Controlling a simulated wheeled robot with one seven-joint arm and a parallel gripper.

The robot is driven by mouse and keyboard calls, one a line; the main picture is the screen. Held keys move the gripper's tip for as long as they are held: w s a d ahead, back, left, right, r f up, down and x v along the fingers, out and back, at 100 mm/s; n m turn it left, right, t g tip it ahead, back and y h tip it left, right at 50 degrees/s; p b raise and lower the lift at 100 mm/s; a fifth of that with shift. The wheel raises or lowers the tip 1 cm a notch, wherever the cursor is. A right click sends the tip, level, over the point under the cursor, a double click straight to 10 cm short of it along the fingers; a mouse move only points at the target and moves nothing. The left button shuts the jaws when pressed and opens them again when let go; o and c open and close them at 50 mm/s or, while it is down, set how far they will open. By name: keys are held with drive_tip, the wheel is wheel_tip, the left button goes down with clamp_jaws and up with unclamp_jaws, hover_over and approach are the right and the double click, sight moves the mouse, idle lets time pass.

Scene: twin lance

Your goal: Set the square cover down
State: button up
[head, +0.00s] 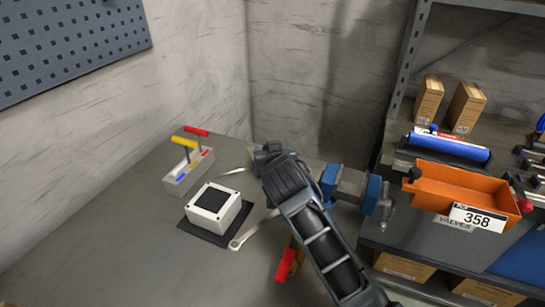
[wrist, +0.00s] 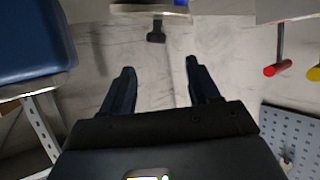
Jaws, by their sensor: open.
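A white square box-like piece with a dark square top (head: 211,204) sits on a thin black mat (head: 201,234) on the grey table. I take its top to be the square cover; I cannot tell whether it is separate from the white body. My gripper (wrist: 160,67) is open, with nothing between its two dark fingers in the wrist view. In the head view it is beyond and to the right of the white piece, apart from it, and its fingertips are hard to make out.
A grey holder (head: 188,172) with red and yellow handles stands behind the white piece. A blue vise (head: 350,187) is right of my arm. A wrench (head: 238,243) and a red-handled tool (head: 285,266) lie nearby. An orange bin (head: 460,188) is on the right. The table's left front is clear.

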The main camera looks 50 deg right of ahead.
drive_tip(key=v, duration=0.3)
drive_tip(key=shift+s+a+r, duration=0.15)
drive_tip(key=shift+s, duration=0.05)
idle(0.4)
